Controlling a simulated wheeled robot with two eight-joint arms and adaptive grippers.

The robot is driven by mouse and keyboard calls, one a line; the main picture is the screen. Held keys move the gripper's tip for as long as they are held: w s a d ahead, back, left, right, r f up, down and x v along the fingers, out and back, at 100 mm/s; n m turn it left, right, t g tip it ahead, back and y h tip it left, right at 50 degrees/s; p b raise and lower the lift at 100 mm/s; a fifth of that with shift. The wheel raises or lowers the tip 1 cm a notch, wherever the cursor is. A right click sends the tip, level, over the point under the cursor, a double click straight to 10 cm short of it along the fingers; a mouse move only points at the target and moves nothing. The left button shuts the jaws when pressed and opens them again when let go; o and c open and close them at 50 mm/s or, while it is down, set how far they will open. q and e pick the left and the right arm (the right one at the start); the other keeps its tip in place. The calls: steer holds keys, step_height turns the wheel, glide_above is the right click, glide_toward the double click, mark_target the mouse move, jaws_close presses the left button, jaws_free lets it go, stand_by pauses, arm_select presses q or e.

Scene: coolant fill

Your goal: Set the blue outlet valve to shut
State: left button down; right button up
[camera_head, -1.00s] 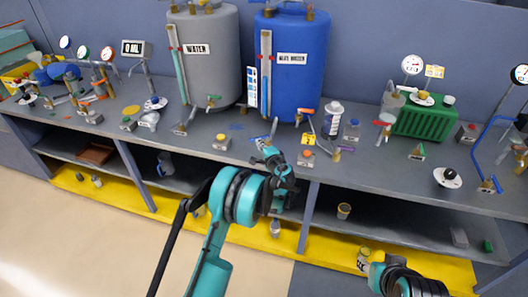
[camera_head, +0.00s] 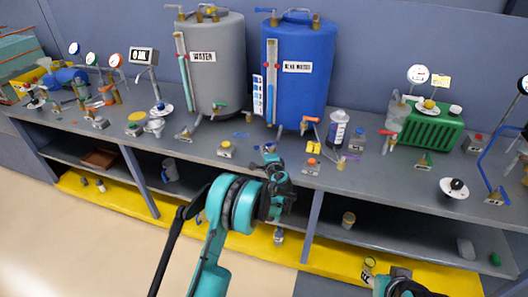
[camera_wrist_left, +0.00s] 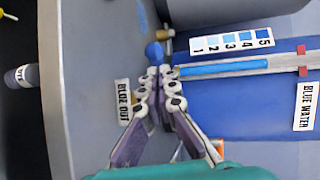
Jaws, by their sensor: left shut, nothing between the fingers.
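The blue outlet valve's blue handle (camera_wrist_left: 153,50) shows end-on as a round knob in the left wrist view, beside a brass fitting (camera_wrist_left: 167,46). A "BLUE OUT" label (camera_wrist_left: 122,98) is near it. My left gripper (camera_wrist_left: 158,72) is shut and empty, with its fingertips right at the handle; I cannot tell whether they touch. In the head view, my left gripper (camera_head: 266,153) is at the bench's front edge below the blue water tank (camera_head: 300,90) and hides most of the valve. The handle's setting is unclear. My right gripper (camera_head: 394,280) is partly cut off at the bottom.
The grey water tank (camera_head: 216,85) stands left of the blue one. An orange-handled valve (camera_head: 310,120), a yellow tag (camera_head: 314,148) and a small box with an orange button (camera_head: 312,162) lie close right of my left gripper. A green unit (camera_head: 432,128) stands farther right.

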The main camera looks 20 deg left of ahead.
mark_target(258, 146)
arm_select(q)
steer(key=shift+a, duration=0.2)
arm_select(e)
steer(key=shift+f, duration=0.1)
arm_select(q)
steer(key=shift+w+a+m+t+h+b, duration=0.2)
steer(key=shift+a+m+t+h, duration=0.15)
steer(key=shift+m+h, duration=0.25)
steer(key=shift+w+a+m+t+h+b, duration=0.1)
steer(key=shift+a+m+t+h+b, duration=0.1)
steer(key=shift+m+t+h, duration=0.3)
steer(key=shift+w+a+g+b, duration=0.25)
steer(key=shift+w+a+b, duration=0.2)
steer(key=shift+w+a, duration=0.3)
arm_select(e)
steer(key=shift+f, duration=0.8)
arm_select(q)
steer(key=shift+w, duration=0.15)
